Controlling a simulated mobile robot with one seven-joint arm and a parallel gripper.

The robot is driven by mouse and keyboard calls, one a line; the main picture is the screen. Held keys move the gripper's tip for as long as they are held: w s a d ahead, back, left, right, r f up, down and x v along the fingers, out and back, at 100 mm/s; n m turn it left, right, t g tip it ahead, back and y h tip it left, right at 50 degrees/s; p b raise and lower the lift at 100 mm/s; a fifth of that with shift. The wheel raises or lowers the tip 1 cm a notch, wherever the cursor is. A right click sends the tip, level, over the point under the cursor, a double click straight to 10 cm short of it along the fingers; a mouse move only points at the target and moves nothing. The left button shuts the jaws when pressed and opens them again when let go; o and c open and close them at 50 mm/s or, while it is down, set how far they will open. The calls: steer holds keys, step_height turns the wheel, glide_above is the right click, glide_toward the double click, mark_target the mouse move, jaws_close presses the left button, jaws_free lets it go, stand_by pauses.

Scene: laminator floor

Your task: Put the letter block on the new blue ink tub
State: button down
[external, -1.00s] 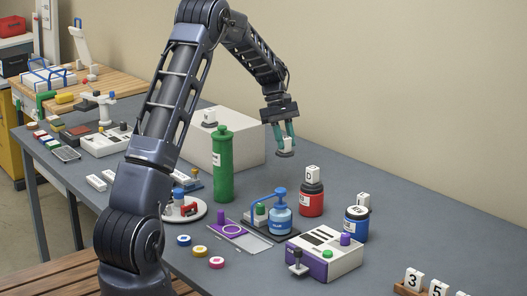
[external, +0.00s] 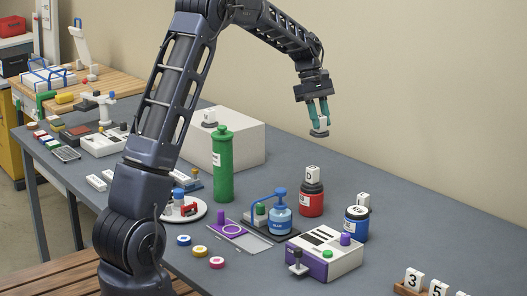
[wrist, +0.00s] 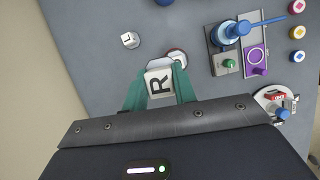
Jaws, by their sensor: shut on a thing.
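My gripper (external: 318,113) is shut on a white letter block (external: 319,122) with a dark base, held in the air above the back of the table. In the wrist view, the held block (wrist: 159,84) shows a black R between the teal fingers (wrist: 160,90). The blue ink tub (external: 356,226) has a dark lid and a label that seems to read NEW. It stands on the table, in front and to the right of my gripper.
A red tub (external: 311,202) with a D block (external: 312,174) on top stands left of the blue tub. Another white block (external: 363,200) is behind the blue tub. A blue pump bottle (external: 281,221), a green cylinder (external: 223,170) and a purple-and-white device (external: 325,258) stand nearby.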

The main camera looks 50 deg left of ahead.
steer(key=s+d+r, duration=0.2)
steer(key=d+r, duration=0.1)
steer(key=d, duration=0.7)
steer(key=s+d+r, duration=0.2)
steer(key=s+d, duration=0.1)
steer(key=d, duration=0.7)
glide_above(364, 213)
steer(key=a, duration=0.2)
steer(key=shift+n, duration=0.4)
step_height(364, 213, down, 20)
steer(key=shift+a+r, duration=0.1)
steer(key=shift+r, duration=0.1)
steer(key=shift+f, duration=0.15)
steer(key=c, duration=1.1)
jaws_free()
